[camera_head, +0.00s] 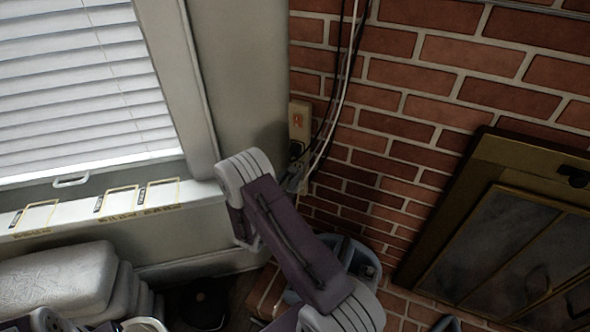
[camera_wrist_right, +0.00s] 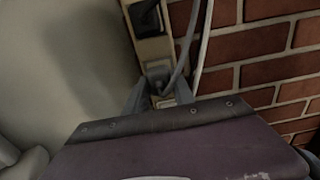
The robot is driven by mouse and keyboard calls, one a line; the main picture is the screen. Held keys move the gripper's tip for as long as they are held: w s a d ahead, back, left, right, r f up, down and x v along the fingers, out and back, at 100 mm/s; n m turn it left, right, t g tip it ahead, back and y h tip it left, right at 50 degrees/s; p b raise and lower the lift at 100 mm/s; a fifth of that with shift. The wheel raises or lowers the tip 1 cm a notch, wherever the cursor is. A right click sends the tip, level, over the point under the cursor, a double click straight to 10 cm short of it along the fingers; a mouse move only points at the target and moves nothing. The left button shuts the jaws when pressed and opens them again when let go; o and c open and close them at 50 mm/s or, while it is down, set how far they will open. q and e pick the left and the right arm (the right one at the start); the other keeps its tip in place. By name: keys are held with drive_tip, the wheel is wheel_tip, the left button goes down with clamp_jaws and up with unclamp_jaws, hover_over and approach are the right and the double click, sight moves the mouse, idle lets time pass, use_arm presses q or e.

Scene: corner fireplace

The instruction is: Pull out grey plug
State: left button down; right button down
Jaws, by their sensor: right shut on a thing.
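The grey plug (camera_wrist_right: 157,84) sits at the lower part of a beige outlet strip (camera_wrist_right: 153,50) in the right wrist view, with a grey cord rising from it. My right gripper (camera_wrist_right: 159,97) is shut on the plug, one grey finger on each side. In the head view the outlet strip (camera_head: 299,118) is on the narrow wall beside the bricks, and my right gripper (camera_head: 294,182) is at its lower end, partly behind my arm. The plug is too hidden there to make out. My left gripper does not show.
A black plug (camera_wrist_right: 147,17) is in the strip above the grey one. Black and white cords (camera_head: 340,100) hang along the brick wall (camera_head: 400,100). A fireplace door (camera_head: 490,240) is at right, a window (camera_head: 80,80) and stacked cushions (camera_head: 60,280) at left.

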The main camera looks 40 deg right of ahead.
sight(291, 175)
drive_tip(key=shift+v, duration=2.15)
drive_tip(key=s+a+f+n+t+y, duration=0.1)
drive_tip(key=s+a+n+t+y, duration=0.15)
drive_tip(key=a, duration=0.75)
drive_tip(key=s+a+n+t+y, duration=0.1)
drive_tip(key=a+n+t, duration=0.15)
drive_tip(key=a, duration=0.75)
drive_tip(key=s+d+m+g+h, duration=0.2)
drive_tip(key=s+d+m, duration=0.1)
drive_tip(key=s, duration=0.1)
wheel_tip(291, 175, up, 15)
drive_tip(key=p, duration=2)
drive_tip(key=shift+a+f, duration=0.15)
drive_tip(key=shift+a, duration=0.1)
